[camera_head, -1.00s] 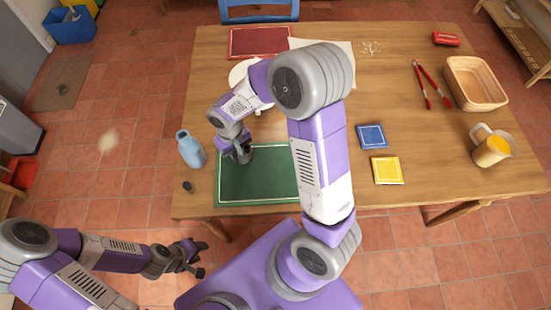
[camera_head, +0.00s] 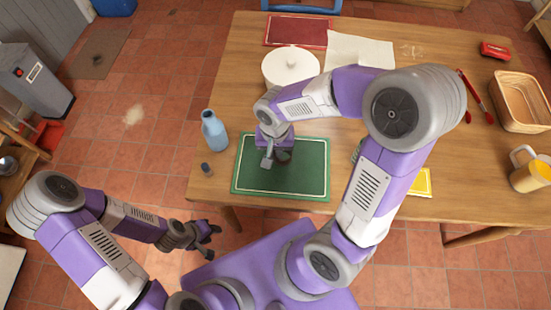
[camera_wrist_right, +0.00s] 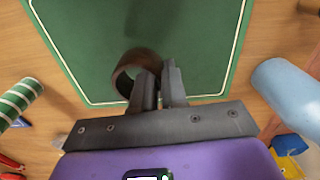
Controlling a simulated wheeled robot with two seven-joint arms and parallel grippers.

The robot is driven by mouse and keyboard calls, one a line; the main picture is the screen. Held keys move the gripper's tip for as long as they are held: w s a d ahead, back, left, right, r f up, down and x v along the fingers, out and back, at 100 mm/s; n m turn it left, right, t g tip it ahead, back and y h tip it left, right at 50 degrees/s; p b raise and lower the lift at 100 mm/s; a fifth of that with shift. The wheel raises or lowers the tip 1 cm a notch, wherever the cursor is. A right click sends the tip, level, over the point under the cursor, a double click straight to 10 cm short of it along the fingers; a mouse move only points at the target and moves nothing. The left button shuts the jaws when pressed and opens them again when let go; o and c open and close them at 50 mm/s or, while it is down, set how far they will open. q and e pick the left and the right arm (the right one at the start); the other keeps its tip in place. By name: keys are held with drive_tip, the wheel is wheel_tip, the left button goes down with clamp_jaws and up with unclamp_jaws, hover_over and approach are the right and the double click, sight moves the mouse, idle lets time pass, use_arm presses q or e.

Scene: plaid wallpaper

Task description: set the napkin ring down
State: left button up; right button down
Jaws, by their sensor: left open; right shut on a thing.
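A dark brown napkin ring (camera_wrist_right: 124,72) shows in the right wrist view, its opening facing sideways. My right gripper (camera_wrist_right: 160,88) is shut on the ring's wall. In the head view my right gripper (camera_head: 274,160) is over the upper part of the green placemat (camera_head: 305,185), with the ring (camera_head: 284,156) small and dark beside its fingers. I cannot tell whether the ring touches the mat. My left gripper (camera_head: 210,233) is open and empty, off the table's front edge at the left.
A light blue bottle (camera_head: 214,132) and a small dark object (camera_head: 206,169) stand left of the mat. A green-striped object (camera_wrist_right: 18,100) lies across from the bottle. The mat's right part is clear.

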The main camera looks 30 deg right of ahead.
sight(275, 152)
drive_tip(key=shift+f+b, duration=0.5)
drive_tip(key=shift+f, duration=1.3)
drive_tip(key=shift+f, duration=0.15)
drive_tip(key=c, duration=1.6)
unclamp_jaws()
drive_tip(key=shift+f, duration=0.1)
drive_tip(key=o, duration=0.4)
drive_tip(key=shift+o, duration=0.2)
drive_tip(key=shift+r, duration=0.2)
wheel_tip(275, 152, up, 11)
drive_tip(key=p, duration=0.4)
drive_tip(key=shift+f, duration=0.1)
drive_tip(key=shift+r+p, duration=0.3)
drive_tip(key=shift+r, duration=0.35)
